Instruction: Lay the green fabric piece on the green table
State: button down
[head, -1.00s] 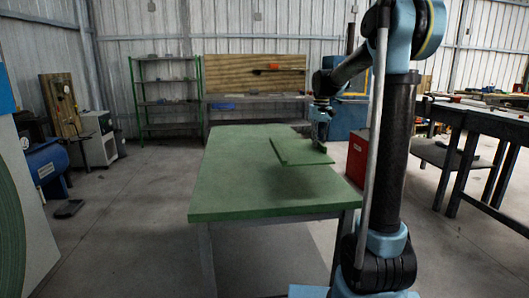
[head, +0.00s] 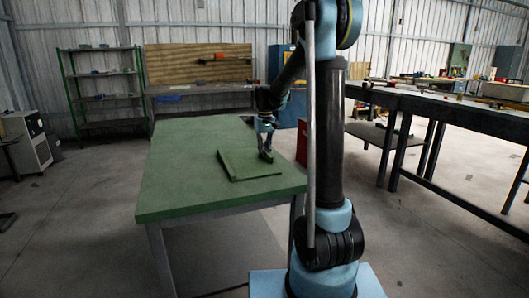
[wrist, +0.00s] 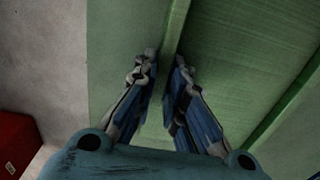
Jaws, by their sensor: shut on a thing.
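The green fabric piece (head: 250,167) is a flat green panel over the right half of the green table (head: 185,190). In the head view it looks at or very near the tabletop; I cannot tell whether all of it touches. My gripper (head: 266,156) is at its right edge. In the wrist view my gripper (wrist: 166,65) is shut on the fabric's edge, and the fabric (wrist: 240,60) spreads to the right. The bare tabletop (wrist: 113,40) shows on the left.
A long dark workbench (head: 455,110) stands at the right. A red cabinet (head: 302,142) is just beyond the table's right side. A green shelf rack (head: 103,95) stands at the back left. The left half of the tabletop is clear.

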jog(key=c, duration=1.7)
grip_release()
jog(key=shift+o, duration=0.2)
notch_tip(320, 180, up, 12)
jog(key=s+d+f, duration=0.1)
jog(key=s+d, duration=0.4)
jog(key=s, duration=0.7)
jog(key=s+d+f+m+t, duration=0.1)
jog(key=s+d+f, duration=0.2)
jog(key=s+f, duration=0.6)
jog(key=s+d+f+m+t, duration=0.1)
jog(key=s+d+f+m, duration=0.1)
jog(key=s+f, duration=0.7)
jog(key=s+d, duration=0.1)
jog(key=s, duration=0.6)
jog(key=shift+s+d+f, duration=0.35)
jog(key=shift+d, duration=0.05)
